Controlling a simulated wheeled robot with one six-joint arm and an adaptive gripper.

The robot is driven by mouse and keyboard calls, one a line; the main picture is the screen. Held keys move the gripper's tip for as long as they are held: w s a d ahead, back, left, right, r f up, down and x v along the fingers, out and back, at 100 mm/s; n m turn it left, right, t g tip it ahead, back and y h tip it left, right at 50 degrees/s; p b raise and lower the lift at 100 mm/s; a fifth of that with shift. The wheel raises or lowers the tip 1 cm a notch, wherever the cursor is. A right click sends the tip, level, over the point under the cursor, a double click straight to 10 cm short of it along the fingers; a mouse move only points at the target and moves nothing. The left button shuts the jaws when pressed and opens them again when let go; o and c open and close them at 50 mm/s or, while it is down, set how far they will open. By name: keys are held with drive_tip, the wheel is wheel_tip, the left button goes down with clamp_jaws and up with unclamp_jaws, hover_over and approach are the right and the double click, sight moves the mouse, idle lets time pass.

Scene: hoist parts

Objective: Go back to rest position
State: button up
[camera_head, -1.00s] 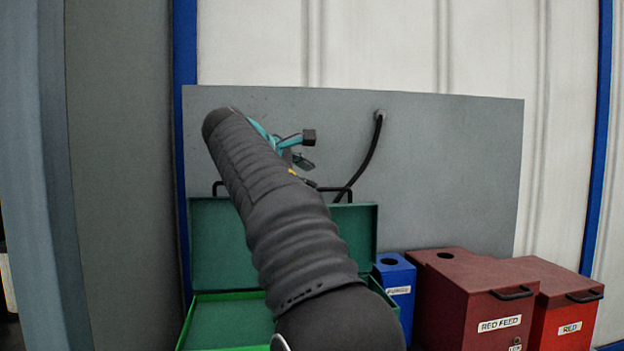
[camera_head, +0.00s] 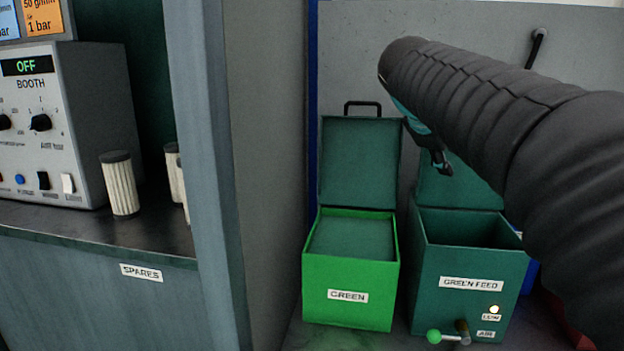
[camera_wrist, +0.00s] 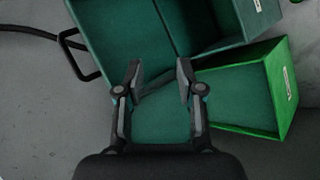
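My gripper (camera_wrist: 158,75) shows in the wrist view with its two fingers apart and nothing between them. Behind the fingers lie the open lids and the boxes. In the head view my dark sleeved arm reaches in from the right, and the gripper end (camera_head: 438,158) shows partly below it, in front of the raised lid of the green feed box (camera_head: 465,300). The gripper is apart from the boxes as far as I can tell. Most of the gripper is hidden by the arm in the head view.
The bright green box (camera_head: 348,270) labelled GREEN stands left of the feed box, its lid (camera_head: 360,165) raised. A lever (camera_head: 440,337) sticks out at the feed box's front. Left are a grey cabinet post (camera_head: 205,180), a spares shelf (camera_head: 80,235) with filters (camera_head: 120,187), and a control box (camera_head: 45,150).

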drive_tip(key=s+a+f+m+y, duration=0.3)
drive_tip(key=s+a+f+m, duration=0.1)
drive_tip(key=s+f, duration=0.8)
drive_tip(key=s+a+f+m+y, duration=0.4)
drive_tip(key=s+a+f, duration=0.1)
drive_tip(key=s+f, duration=0.8)
wheel_tip(320, 180, down, 2)
drive_tip(key=shift+s+f+m+g, duration=0.15)
drive_tip(key=shift+s+m+g, duration=0.15)
drive_tip(key=shift+g, duration=0.1)
